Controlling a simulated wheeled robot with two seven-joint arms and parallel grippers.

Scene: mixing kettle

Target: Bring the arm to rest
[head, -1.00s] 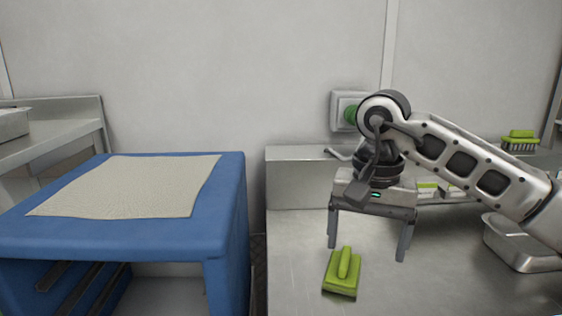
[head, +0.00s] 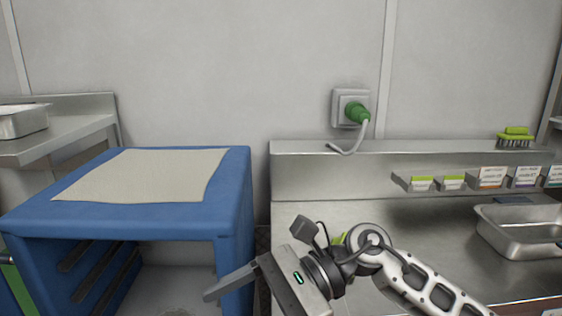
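My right arm comes in from the lower right, and its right gripper (head: 268,288) is low in the head view, in front of the gap between the blue cart and the steel counter. One finger shows, set at the outer end of the palm and pointing left, so the gripper looks open. The other finger is hidden below the picture edge. I see nothing held. My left gripper is not in view.
The blue cart (head: 130,229) with a beige mat (head: 140,176) stands left. The steel counter (head: 430,240) holds a metal pan (head: 520,232). A green scrubber (head: 338,239) is mostly hidden behind my arm. A green plug (head: 357,113) sits in the wall socket.

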